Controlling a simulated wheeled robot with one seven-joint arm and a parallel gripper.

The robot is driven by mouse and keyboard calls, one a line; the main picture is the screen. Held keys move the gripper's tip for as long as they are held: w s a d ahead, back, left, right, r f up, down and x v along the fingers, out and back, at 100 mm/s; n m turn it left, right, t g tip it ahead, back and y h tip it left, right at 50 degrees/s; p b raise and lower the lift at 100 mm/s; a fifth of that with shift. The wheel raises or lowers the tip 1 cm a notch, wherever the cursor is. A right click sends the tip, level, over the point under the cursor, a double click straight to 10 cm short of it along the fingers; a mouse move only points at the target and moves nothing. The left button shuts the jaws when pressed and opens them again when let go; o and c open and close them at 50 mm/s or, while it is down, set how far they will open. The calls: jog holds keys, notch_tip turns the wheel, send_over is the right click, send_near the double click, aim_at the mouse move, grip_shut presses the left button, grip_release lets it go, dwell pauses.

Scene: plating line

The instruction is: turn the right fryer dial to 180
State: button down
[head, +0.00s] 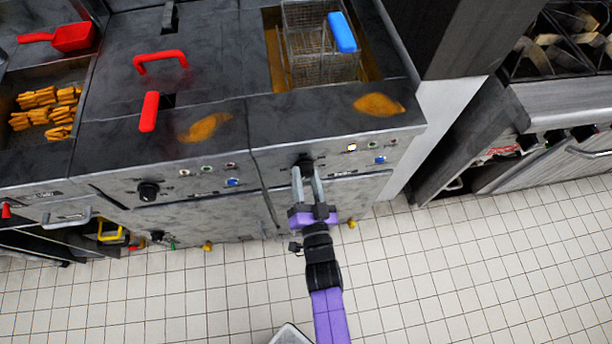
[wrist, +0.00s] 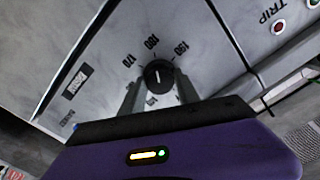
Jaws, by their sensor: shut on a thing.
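The right fryer dial (wrist: 158,75) is a round black knob on the grey front panel, with 170, 180 and 190 printed around its upper side in the wrist view. Its short pale mark stands nearly upright, toward the 180 side; its exact setting is hard to read. In the head view the dial (head: 305,160) is partly hidden behind the fingertips. My gripper (head: 306,170) reaches the panel from the front and is shut on the dial. In the wrist view its two grey fingers flank the knob, and the purple gripper body covers the area below.
The left fryer's dial (head: 148,191) is on the panel to the left. A wire basket (head: 310,45) with a blue handle sits in the right fryer. Indicator lights (head: 351,147) are right of the dial. The tiled floor (head: 480,260) in front is clear.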

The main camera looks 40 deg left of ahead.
jog(key=shift+w+a+r, duration=0.1)
jog(key=c, duration=0.9)
grip_release()
jog(key=shift+a, duration=0.1)
jog(key=p+v, duration=0.1)
jog(key=v, duration=0.7)
